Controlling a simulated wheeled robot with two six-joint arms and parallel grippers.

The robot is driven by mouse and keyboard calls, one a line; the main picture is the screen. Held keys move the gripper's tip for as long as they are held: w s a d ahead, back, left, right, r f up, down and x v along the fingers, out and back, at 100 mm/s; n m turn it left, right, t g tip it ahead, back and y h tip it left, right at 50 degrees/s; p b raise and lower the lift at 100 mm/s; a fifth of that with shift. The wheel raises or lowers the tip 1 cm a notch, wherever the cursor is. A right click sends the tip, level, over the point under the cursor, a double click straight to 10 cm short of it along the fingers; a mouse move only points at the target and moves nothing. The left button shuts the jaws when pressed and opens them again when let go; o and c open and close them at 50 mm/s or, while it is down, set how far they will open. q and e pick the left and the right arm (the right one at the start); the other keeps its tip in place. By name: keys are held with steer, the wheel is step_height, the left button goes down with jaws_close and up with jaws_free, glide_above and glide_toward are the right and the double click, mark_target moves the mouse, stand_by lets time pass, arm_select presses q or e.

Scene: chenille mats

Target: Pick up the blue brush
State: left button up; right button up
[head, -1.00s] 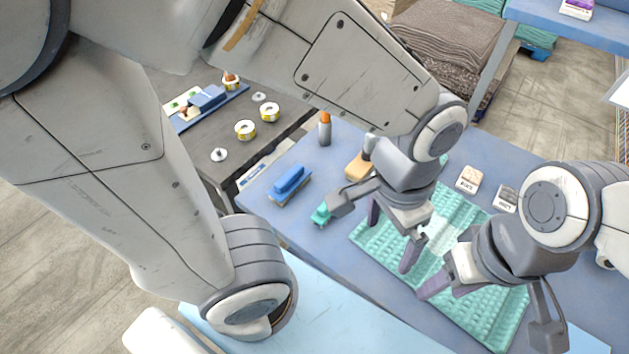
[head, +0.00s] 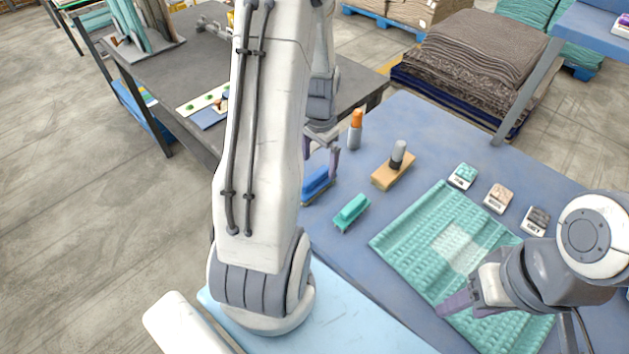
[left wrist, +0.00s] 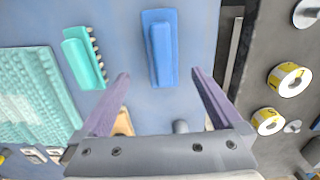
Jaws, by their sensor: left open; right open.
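The blue brush (head: 317,186) lies on the blue table near its left edge, partly hidden behind my left arm in the head view. It also shows in the left wrist view (left wrist: 160,45), lying lengthwise ahead of the gap between the fingers. My left gripper (head: 321,170) is open, empty and above the brush, fingers pointing down; in the left wrist view its two fingers (left wrist: 160,74) are spread wide. My right gripper (head: 462,307) is open and empty over the teal chenille mat (head: 400,242).
A teal brush (head: 352,212) lies just right of the blue one. A wooden block with a grey handle (head: 392,172) and an orange-topped bottle (head: 355,130) stand behind. Small labelled sample boxes (head: 498,198) line the mat's far side. A dark table (head: 180,75) stands left.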

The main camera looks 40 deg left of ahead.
mark_target(315, 175)
arm_select(q)
steer(key=shift+f, duration=0.8)
steer(key=f, duration=0.1)
steer(key=f+p, duration=0.1)
steer(key=s+f, duration=0.1)
steer(key=f, duration=0.1)
steer(key=shift+a, duration=0.25)
steer(key=shift+f, duration=0.6)
steer(key=c, duration=1.5)
steer(key=shift+w+r, duration=0.1)
steer(key=shift+r, duration=0.45)
steer(key=r, duration=0.2)
steer(key=d+r+b, duration=0.1)
steer(key=shift+w+r, duration=0.3)
steer(key=w+d+r+b, duration=0.1)
steer(key=w+d+r, duration=0.3)
steer(key=d, duration=0.5)
step_height(315, 175, up, 2)
steer(key=shift+d+r, duration=0.2)
steer(key=shift+d, duration=0.1)
